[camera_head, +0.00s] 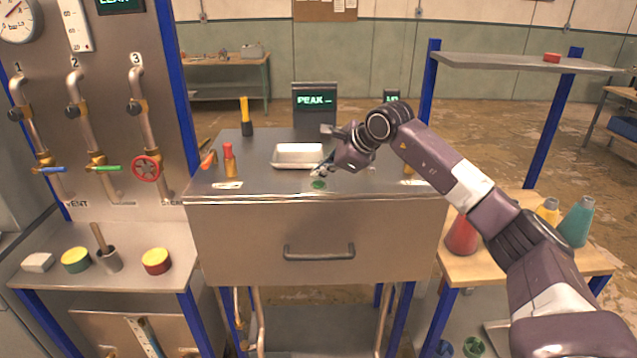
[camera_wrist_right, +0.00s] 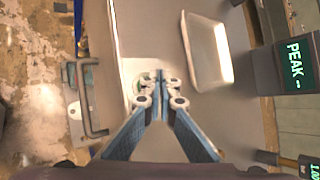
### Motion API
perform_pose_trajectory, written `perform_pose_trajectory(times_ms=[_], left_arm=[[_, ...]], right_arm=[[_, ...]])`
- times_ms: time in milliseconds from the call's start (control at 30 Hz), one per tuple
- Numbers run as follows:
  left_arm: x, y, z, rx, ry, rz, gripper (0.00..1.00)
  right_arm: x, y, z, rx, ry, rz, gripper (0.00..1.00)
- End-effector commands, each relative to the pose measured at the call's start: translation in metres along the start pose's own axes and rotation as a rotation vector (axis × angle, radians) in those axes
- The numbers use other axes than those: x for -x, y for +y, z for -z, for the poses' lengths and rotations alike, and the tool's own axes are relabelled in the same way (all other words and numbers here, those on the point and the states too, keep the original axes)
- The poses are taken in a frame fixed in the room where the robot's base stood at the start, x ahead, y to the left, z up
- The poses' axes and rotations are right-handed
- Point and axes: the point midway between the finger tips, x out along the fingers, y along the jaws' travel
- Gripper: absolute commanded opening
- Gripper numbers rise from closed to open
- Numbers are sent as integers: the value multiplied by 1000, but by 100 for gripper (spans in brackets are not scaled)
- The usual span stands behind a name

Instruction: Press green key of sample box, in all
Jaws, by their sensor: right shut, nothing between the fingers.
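A small green key (camera_head: 318,184) lies on the front part of the metal box top (camera_head: 265,180). My right gripper (camera_head: 321,172) is shut and empty, its fingertips just above and behind the green key in the head view. I cannot tell whether they touch it. My left gripper is not in view.
A white tray (camera_head: 298,155) sits just behind my right gripper and also shows in the wrist view (camera_wrist_right: 208,55). A screen reading PEAK (camera_head: 315,102) stands at the back. A red-capped item (camera_head: 229,160) and a yellow-black tool (camera_head: 246,117) stand left. A drawer handle (camera_head: 319,253) is in front.

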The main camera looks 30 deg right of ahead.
Motion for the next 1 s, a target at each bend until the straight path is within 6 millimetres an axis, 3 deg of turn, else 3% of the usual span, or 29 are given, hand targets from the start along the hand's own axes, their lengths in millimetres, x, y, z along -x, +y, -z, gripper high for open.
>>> perform_pose_trajectory(times_ms=[600,1000], left_arm=[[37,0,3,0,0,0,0],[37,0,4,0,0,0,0]], right_arm=[[34,-25,-25,0,-1,2,0],[35,-26,-26,0,-1,1,0]])
